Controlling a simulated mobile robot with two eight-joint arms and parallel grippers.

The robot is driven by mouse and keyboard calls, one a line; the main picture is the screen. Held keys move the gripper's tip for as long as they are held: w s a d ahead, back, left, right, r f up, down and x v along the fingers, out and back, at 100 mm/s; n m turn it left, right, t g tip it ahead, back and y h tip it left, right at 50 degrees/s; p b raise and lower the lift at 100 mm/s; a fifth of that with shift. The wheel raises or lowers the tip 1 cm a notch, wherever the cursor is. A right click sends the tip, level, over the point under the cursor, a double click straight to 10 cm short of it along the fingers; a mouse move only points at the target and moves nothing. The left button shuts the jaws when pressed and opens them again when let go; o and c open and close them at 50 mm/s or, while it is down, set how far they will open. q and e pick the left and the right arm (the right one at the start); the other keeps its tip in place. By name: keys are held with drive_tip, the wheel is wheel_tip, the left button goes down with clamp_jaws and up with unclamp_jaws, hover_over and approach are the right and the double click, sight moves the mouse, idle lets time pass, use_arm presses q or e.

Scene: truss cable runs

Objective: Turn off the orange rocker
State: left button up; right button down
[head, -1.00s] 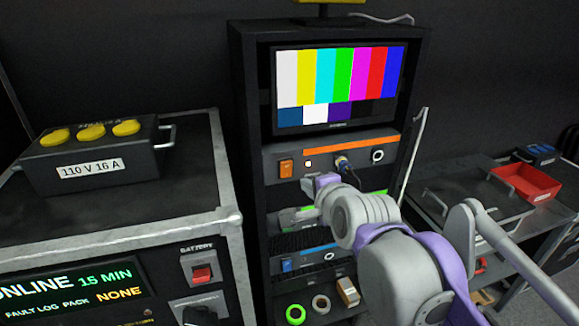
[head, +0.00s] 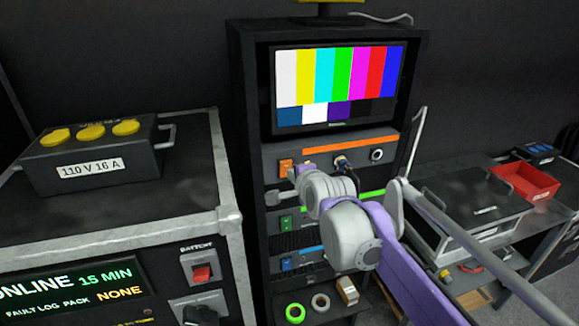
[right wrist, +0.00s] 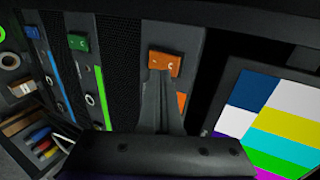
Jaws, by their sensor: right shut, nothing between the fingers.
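The orange rocker (head: 286,167) sits on the left of the orange-striped panel, below the monitor in the dark rack. It also shows in the right wrist view (right wrist: 165,62), where marks on its face are visible. My right gripper (right wrist: 160,76) is shut and empty. Its fingertips overlap the rocker's near edge in that view; I cannot tell whether they touch it. In the head view the right hand is just right of and below the rocker, partly hidden by its own wrist. My left gripper is not in view.
Below are panels with a green rocker (head: 286,223) and a blue rocker (head: 286,264). A cable plug (head: 341,161) sits right of the orange rocker. The monitor (head: 338,85) stands above. A case with a red battery switch (head: 201,273) is at left.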

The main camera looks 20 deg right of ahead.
sight(286, 162)
drive_tip(key=shift+w+a+r, duration=0.1)
drive_tip(key=shift+w+r, duration=0.05)
drive_tip(key=shift+w, duration=0.6)
drive_tip(key=shift+w+r, duration=0.1)
drive_tip(key=shift+w, duration=0.65)
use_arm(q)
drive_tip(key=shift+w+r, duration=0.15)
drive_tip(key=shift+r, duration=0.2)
use_arm(e)
drive_tip(key=shift+w+r+p, duration=0.3)
drive_tip(key=shift+w+p, duration=0.05)
drive_tip(key=shift+p, duration=0.1)
drive_tip(key=shift+w+f, duration=0.15)
drive_tip(key=shift+r, duration=0.2)
drive_tip(key=shift+r+p, duration=0.45)
drive_tip(key=shift+r, duration=0.2)
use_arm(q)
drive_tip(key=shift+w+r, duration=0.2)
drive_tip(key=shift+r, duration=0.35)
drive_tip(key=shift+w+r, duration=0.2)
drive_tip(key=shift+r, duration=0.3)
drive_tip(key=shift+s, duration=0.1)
use_arm(e)
drive_tip(key=shift+s, duration=0.2)
